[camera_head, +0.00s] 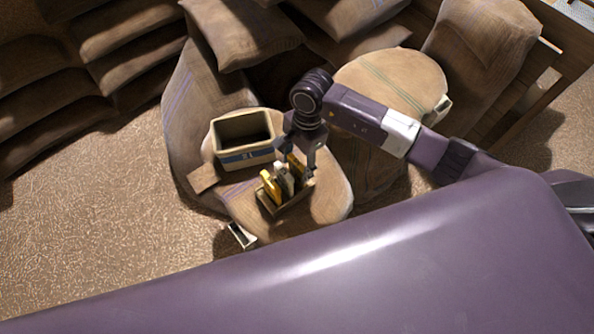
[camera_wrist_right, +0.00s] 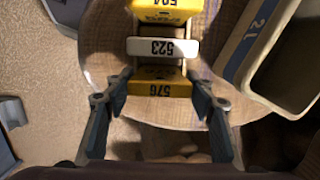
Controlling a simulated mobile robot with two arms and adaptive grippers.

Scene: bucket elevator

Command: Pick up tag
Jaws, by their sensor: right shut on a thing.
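My right gripper (camera_head: 301,172) reaches down over a small open tray (camera_head: 286,206) on a sack. In the right wrist view the gripper (camera_wrist_right: 159,92) has its two fingers against the ends of a yellow tag marked 576 (camera_wrist_right: 159,82), shut on it. A white tag marked 523 (camera_wrist_right: 163,48) stands beside it, then another yellow tag (camera_wrist_right: 163,14), cut by the frame edge. In the head view the white tag (camera_head: 284,180) and the far yellow tag (camera_head: 270,187) stand in the tray. I cannot tell whether the held tag is lifted. My left gripper is not in view.
An open box with a blue band (camera_head: 243,141) stands on the same sack, behind and left of the tray. Full sacks (camera_head: 394,80) crowd the back and right. More sacks are stacked at left (camera_head: 60,80). The floor at left (camera_head: 110,210) is clear.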

